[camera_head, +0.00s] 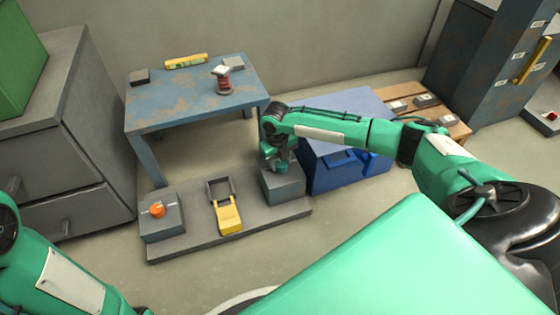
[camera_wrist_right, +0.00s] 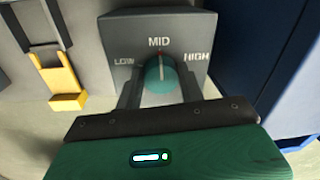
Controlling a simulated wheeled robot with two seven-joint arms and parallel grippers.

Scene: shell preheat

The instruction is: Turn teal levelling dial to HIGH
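The teal levelling dial (camera_wrist_right: 160,76) sits on a grey box (camera_wrist_right: 185,27) marked LOW, MID and HIGH. Its pointer is at MID. In the right wrist view my right gripper (camera_wrist_right: 160,88) has one finger on each side of the dial, with small gaps showing, so it looks open around it. In the head view the right gripper (camera_head: 281,166) reaches down over the grey dial box (camera_head: 285,187), and the dial is mostly hidden there. My left arm shows at the lower left, but its gripper is out of view.
The dial box stands on a grey base plate (camera_head: 190,243) with a yellow-handled lever (camera_head: 229,215) and a box with an orange knob (camera_head: 157,209). A blue cabinet (camera_head: 335,180) stands close on the right. A worn blue table (camera_head: 180,103) is behind.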

